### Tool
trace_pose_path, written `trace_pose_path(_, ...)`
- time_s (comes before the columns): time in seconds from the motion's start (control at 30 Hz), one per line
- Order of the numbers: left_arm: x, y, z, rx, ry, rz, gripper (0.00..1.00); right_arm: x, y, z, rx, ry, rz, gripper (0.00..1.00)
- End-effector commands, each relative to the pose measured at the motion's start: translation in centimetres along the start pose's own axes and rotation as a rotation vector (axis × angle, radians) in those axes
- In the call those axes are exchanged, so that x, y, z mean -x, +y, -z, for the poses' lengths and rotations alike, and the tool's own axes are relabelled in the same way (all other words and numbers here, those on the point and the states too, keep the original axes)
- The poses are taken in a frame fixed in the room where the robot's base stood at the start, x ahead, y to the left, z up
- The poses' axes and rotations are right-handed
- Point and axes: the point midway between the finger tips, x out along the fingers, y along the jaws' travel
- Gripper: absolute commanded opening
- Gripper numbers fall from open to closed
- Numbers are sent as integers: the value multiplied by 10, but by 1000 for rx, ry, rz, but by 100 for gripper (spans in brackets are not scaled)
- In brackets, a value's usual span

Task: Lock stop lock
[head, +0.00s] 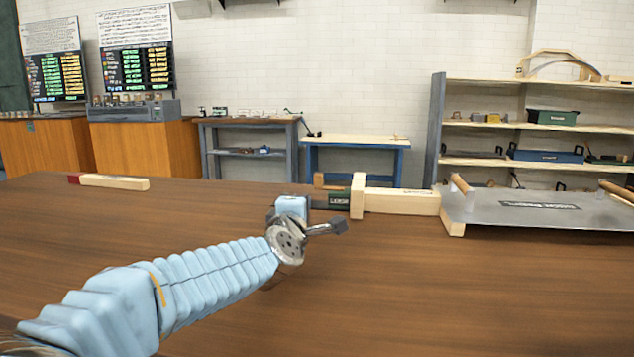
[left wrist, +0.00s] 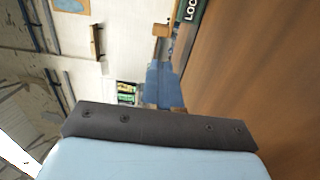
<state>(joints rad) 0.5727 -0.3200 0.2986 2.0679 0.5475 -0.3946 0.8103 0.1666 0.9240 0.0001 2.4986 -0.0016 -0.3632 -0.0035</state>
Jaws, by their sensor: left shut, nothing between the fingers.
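A dark green block (head: 338,200) with white lettering, probably the lock, lies on the brown table in the head view. A small wooden knob (head: 330,182) stands at its far side. Its right end meets a pale wooden crosspiece and bar (head: 400,201). The lettered green part (left wrist: 191,14) shows cut off at the top of the left wrist view. My left gripper (head: 340,226) is shut and empty, just in front of the green block, its fingers pointing right. It hides part of the block's left side; I cannot tell whether they touch. My right gripper is not in view.
A grey metal panel (head: 545,212) with wooden handles lies at the right, beside the bar. A wooden stick with a red end (head: 112,182) lies at the far left of the table (head: 450,300). The table's front right is clear. Shelves and benches stand behind.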

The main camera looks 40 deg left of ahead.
Motion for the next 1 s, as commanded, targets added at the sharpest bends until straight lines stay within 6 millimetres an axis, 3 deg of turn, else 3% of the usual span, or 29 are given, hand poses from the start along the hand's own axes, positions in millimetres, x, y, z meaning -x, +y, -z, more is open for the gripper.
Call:
trace_pose_path(0.37, -8, 1, 0, 0, 0, 0, 0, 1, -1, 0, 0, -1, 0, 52)
trace_pose_path(1.0, -126, 2, 0, 1, 0, 1, 0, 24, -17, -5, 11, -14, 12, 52)
